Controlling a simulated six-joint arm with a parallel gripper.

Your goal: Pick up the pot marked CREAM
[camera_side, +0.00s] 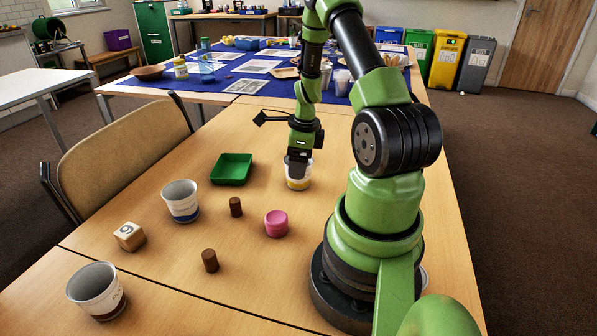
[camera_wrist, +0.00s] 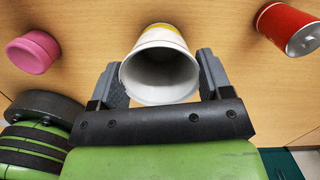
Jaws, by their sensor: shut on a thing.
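My gripper (camera_side: 299,161) points down and is shut on a white pot with a yellow band (camera_side: 298,183). In the wrist view the pot (camera_wrist: 160,72) stands between the two fingers, its open mouth towards the camera, and looks empty. Its lettering is not readable, and I cannot tell whether its base touches the table. A second white pot with a blue band (camera_side: 181,203) stands to the left. A third white pot with a dark brown band (camera_side: 97,291) stands at the front left; its lettering is too small to read.
A green tray (camera_side: 232,169) lies left of my gripper. A pink round pot (camera_side: 276,224), two brown cylinders (camera_side: 235,207) and a wooden numbered cube (camera_side: 129,237) stand on the table. A red can (camera_wrist: 290,28) shows in the wrist view. A chair (camera_side: 125,160) is at the left edge.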

